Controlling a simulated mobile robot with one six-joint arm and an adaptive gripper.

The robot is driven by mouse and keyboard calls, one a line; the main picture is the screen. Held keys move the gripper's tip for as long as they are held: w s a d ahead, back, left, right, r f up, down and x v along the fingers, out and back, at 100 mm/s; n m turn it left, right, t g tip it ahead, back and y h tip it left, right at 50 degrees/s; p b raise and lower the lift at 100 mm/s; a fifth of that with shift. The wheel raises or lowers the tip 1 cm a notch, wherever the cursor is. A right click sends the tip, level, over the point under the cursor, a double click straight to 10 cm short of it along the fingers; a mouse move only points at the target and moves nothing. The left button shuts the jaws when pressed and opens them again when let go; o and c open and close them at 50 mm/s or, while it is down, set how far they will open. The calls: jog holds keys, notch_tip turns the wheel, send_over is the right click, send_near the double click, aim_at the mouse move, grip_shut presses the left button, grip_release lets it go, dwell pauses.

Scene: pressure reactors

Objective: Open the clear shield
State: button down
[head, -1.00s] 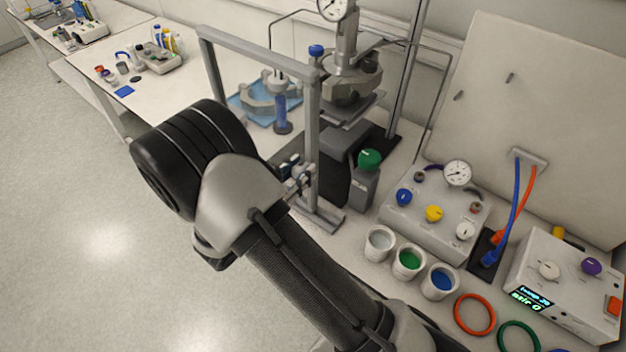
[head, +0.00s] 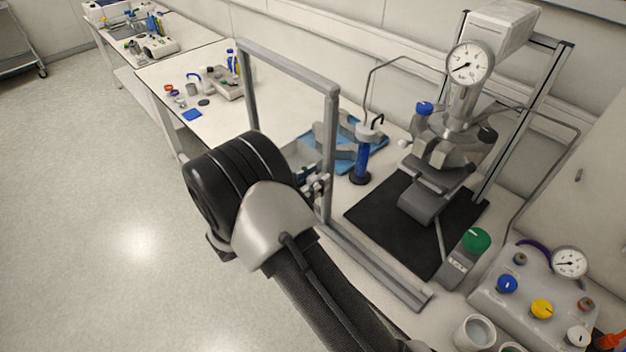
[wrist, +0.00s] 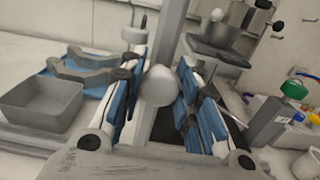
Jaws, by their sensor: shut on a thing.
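The clear shield (head: 331,140) is a grey upright frame with a see-through pane. It stands at the left part of a grey rail along the bench's front edge. The reactor (head: 458,130) with its dial gauge stands to the right of the shield, uncovered by it. My gripper (head: 314,187) is at the shield's near post, partly hidden by my arm. In the wrist view, my gripper's blue-padded fingers (wrist: 160,95) are on both sides of a white round knob (wrist: 158,86) in front of the grey post, shut on it.
The bare rail (head: 385,268) and black mat (head: 385,215) lie right of the shield. A blue cylinder (head: 360,160) and blue tray (head: 375,158) stand behind the shield. A grey box with a green knob (head: 476,240) stands front right. A grey bin (wrist: 45,100) is at wrist-view left.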

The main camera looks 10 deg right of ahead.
jog(key=shift+w+a, duration=0.15)
jog(key=shift+w, duration=0.05)
jog(key=c, duration=1.2)
grip_release()
jog(key=shift+s, duration=0.1)
jog(key=v, duration=1.2)
